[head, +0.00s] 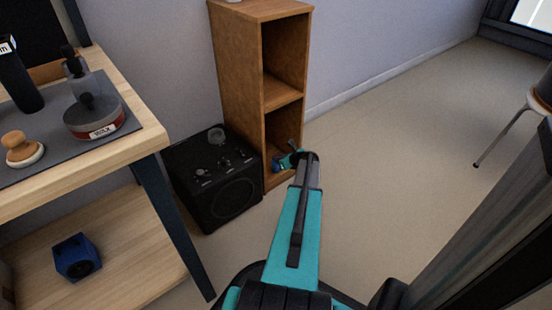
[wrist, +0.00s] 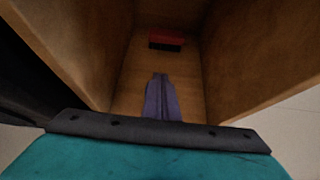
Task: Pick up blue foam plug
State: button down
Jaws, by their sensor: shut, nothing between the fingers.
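My gripper (head: 281,162) reaches into the lower compartment of the wooden shelf unit (head: 238,70). In the wrist view, its purplish fingers (wrist: 161,98) are together, with nothing visible between them. They point into the compartment towards a small red and black block (wrist: 166,40) at its far end, apart from it. I cannot make out a blue foam plug for certain in either view. A small dark blue patch shows at the gripper's end in the head view, too small to tell from the fingers.
A black speaker (head: 228,195) stands on the floor, left of the shelf unit. The compartment's side walls flank my gripper closely.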

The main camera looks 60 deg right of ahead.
jog(key=s, duration=0.1)
jog(key=s+a+f, duration=0.1)
jog(key=shift+s, duration=0.35)
jog(key=shift+d+r+p, duration=0.1)
jog(key=shift+p, duration=0.2)
jog(key=shift+r+p, duration=0.55)
jog(key=shift+p, duration=0.15)
jog(key=shift+w+r, duration=0.1)
jog(key=shift+r, duration=0.05)
jog(key=s+a+r+p, duration=0.1)
jog(key=s+a+p, duration=0.2)
jog(key=s, duration=0.8)
jog(key=shift+s+a+p, duration=0.2)
jog(key=shift+a+p, duration=0.2)
jog(key=shift+p, duration=0.25)
